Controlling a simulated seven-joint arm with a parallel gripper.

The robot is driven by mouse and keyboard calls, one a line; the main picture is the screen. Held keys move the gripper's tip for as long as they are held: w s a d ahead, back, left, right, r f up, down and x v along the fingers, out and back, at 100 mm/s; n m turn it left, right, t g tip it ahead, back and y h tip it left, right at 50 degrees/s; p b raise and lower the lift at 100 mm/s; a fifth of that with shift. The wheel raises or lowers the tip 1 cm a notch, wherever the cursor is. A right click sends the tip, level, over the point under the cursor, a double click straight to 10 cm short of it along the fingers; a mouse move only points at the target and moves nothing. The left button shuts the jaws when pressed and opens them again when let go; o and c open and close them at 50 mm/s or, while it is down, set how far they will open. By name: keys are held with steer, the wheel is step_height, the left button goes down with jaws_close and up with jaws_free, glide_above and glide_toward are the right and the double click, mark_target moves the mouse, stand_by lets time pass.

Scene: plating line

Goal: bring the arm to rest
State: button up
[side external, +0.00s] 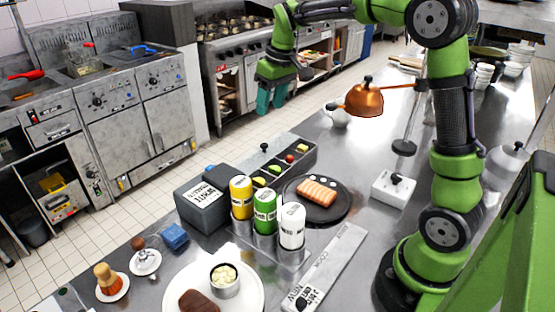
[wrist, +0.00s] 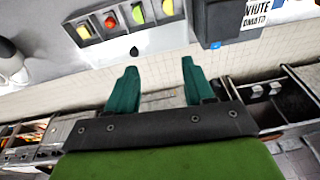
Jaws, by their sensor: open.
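My gripper (side external: 271,97) hangs in the air beyond the far edge of the steel counter (side external: 345,262), above the floor in the side view. Its teal fingers stand apart with nothing between them, as the wrist view also shows (wrist: 157,88). The green arm reaches across from its base at the right of the counter. Nothing touches the fingers.
Near the counter's far edge are a grey box (side external: 203,206), a compartment tray (side external: 290,160) with food and several squeeze bottles (side external: 264,212). A dark plate (side external: 338,208) holds a salmon-coloured fillet. Fryers (side external: 130,95) line the wall.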

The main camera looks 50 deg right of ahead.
steer(key=s+a+m+t, duration=0.1)
steer(key=s+a, duration=0.3)
steer(key=s, duration=0.3)
steer(key=s+a+m+t+y, duration=0.1)
steer(key=s+a+t, duration=0.1)
steer(key=s, duration=0.5)
steer(key=s+a+m+t, duration=0.1)
steer(key=s+a, duration=0.4)
steer(key=s, duration=0.2)
steer(key=shift+a+r+t+y, duration=0.3)
steer(key=shift+a+r+t, duration=0.05)
steer(key=shift+t, duration=0.05)
